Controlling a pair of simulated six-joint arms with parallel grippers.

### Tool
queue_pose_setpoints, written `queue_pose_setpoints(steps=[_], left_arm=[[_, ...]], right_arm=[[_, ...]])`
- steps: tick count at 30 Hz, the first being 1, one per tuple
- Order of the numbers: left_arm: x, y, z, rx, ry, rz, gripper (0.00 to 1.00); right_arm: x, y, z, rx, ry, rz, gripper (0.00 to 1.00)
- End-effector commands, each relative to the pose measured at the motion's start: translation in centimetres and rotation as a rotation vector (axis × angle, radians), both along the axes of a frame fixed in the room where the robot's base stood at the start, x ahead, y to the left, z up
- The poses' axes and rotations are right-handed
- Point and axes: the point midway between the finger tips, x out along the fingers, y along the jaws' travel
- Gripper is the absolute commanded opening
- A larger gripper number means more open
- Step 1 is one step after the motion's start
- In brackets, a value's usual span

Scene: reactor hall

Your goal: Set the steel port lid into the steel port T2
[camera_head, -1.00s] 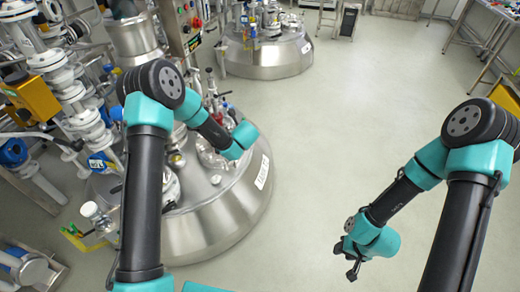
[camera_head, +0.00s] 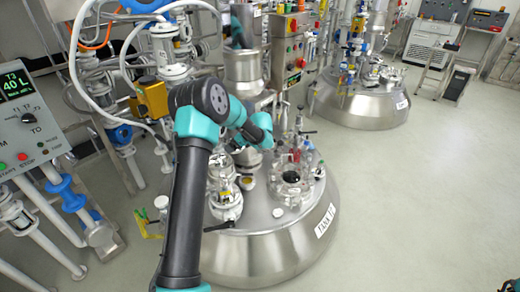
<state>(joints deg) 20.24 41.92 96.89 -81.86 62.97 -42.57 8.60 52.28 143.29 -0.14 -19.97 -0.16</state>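The near steel tank (camera_head: 255,262) has a domed top with several ports and fittings and a tag on its side reading TANK with a number too small to be sure of. A glass-walled fitting with a dark centre (camera_head: 290,178) stands on the dome. I cannot single out the steel port lid or the steel port T2 among the fittings. My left arm reaches over the tank's left side; its teal wrist (camera_head: 260,130) is above the dome, and its fingers are hidden.
A second steel tank (camera_head: 362,108) stands farther back. Pipes, valves and a yellow box (camera_head: 152,98) crowd the left. A control panel (camera_head: 28,120) with a green display is at the left edge. A control box (camera_head: 291,38) stands behind the near tank.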

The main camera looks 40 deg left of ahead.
Motion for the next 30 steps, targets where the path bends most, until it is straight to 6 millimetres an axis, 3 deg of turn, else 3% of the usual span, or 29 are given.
queue_pose_setpoints(steps=[3,9,22,30], left_arm=[[-2.6,2.9,1.0,0.001,-0.001,0.132,0.58],[-4.9,5.0,1.7,0.000,0.000,0.246,0.58],[-5.1,5.1,1.6,0.001,0.000,0.256,0.58],[-5.1,5.1,-0.2,0.000,0.003,0.255,0.58]], right_arm=[[0.0,0.0,0.0,0.000,0.000,0.000,0.41],[0.0,0.0,0.0,0.000,0.000,0.000,0.41],[0.0,0.0,0.0,0.000,0.000,0.000,0.41],[0.0,0.0,0.0,0.000,0.000,0.000,0.41]])
